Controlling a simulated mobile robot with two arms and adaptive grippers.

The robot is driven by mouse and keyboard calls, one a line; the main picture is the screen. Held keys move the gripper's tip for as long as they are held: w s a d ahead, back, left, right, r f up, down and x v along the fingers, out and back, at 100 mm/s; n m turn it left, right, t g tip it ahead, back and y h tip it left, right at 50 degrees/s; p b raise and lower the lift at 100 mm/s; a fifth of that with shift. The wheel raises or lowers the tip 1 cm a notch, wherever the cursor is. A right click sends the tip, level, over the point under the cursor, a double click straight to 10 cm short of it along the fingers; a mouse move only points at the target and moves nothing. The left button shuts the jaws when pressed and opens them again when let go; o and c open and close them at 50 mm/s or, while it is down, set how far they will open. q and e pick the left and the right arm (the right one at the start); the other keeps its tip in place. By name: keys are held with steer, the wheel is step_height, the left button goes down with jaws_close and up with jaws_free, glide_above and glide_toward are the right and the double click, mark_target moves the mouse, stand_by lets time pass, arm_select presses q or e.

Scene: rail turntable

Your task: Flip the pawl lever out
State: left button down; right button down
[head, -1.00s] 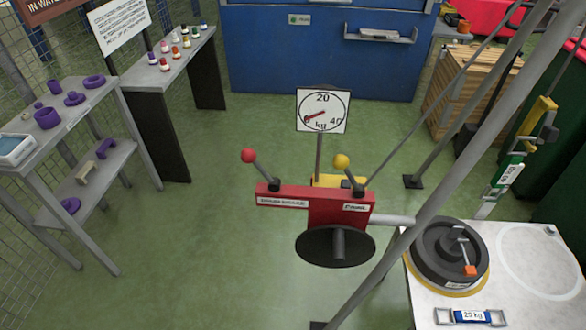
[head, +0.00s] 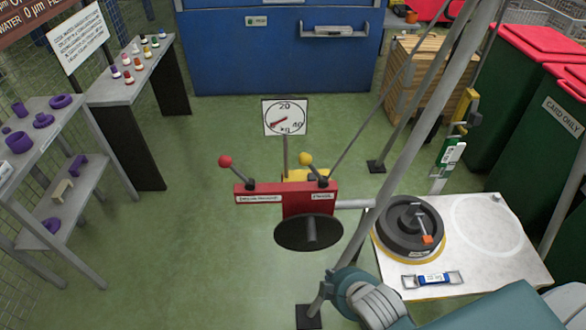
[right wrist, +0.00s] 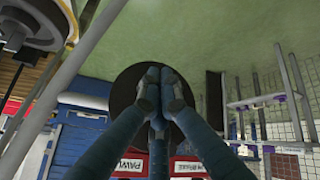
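The winch's red crossbar (head: 286,197) stands near the middle of the head view, with a dark round disc (head: 308,232) on its front. The pawl lever (head: 306,159) has a yellow knob and rises from the bar's right end above the pawl label (head: 321,196). It leans up and left. My right arm comes in at the lower right, below and right of the winch, apart from the lever. In the right wrist view my right gripper's fingers (right wrist: 161,78) are together and empty in front of the disc (right wrist: 128,92). The lever is not visible there. My left gripper is not in view.
A red-knobbed lever (head: 225,162) stands on the bar's left end. A kg dial (head: 285,117) is behind the winch. Slanted grey poles (head: 400,130) rise to its right, near a white table (head: 470,262) bearing a dark weight (head: 408,226). Green floor is clear at left.

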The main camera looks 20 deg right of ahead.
mark_target(313, 169)
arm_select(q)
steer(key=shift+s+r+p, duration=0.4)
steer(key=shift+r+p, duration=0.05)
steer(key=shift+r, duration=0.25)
arm_select(e)
steer(key=w+a+r+n+t+y, duration=0.1)
steer(key=w+a+r+n+t, duration=0.1)
steer(key=r+n, duration=0.3)
steer(key=w+a+r+n+t+y, duration=0.1)
steer(key=w+r+n+t, duration=0.2)
steer(key=r, duration=0.8)
steer(key=w+a+r+n+t+y, duration=0.2)
steer(key=w+r+n+t, duration=0.1)
steer(key=r+n, duration=0.4)
steer(key=shift+a+r+t, duration=0.35)
steer(key=shift+r+t, duration=0.05)
steer(key=shift+t, duration=0.1)
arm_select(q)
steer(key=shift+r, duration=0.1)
arm_select(e)
steer(key=shift+w, duration=0.25)
